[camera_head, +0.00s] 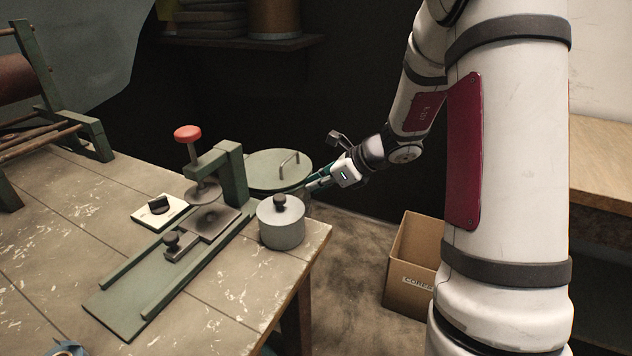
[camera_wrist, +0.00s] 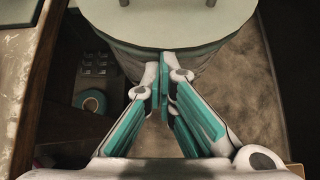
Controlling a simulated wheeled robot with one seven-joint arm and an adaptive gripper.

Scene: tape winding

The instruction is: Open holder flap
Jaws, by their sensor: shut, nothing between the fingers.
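My gripper (camera_head: 311,186) is shut and empty at the right side of a round drum with a pale green lid (camera_head: 268,165) and a bar handle. In the wrist view my closed fingertips (camera_wrist: 163,72) are in front of the drum's wall, just below the lid's rim (camera_wrist: 165,38); whether they touch it I cannot tell. A green clamp stand (camera_head: 233,175) with a red knob (camera_head: 187,133) stands on the table. A metal plate with a dark knob (camera_head: 171,241) sits between its rails. I cannot tell which part is the holder flap.
A grey cylinder (camera_head: 281,224) with a black knob stands at the table's right corner. A white switch box (camera_head: 159,212) is left of the stand. A cardboard box (camera_head: 413,265) is on the floor. A teal ring-shaped roll (camera_wrist: 90,101) lies low at left in the wrist view.

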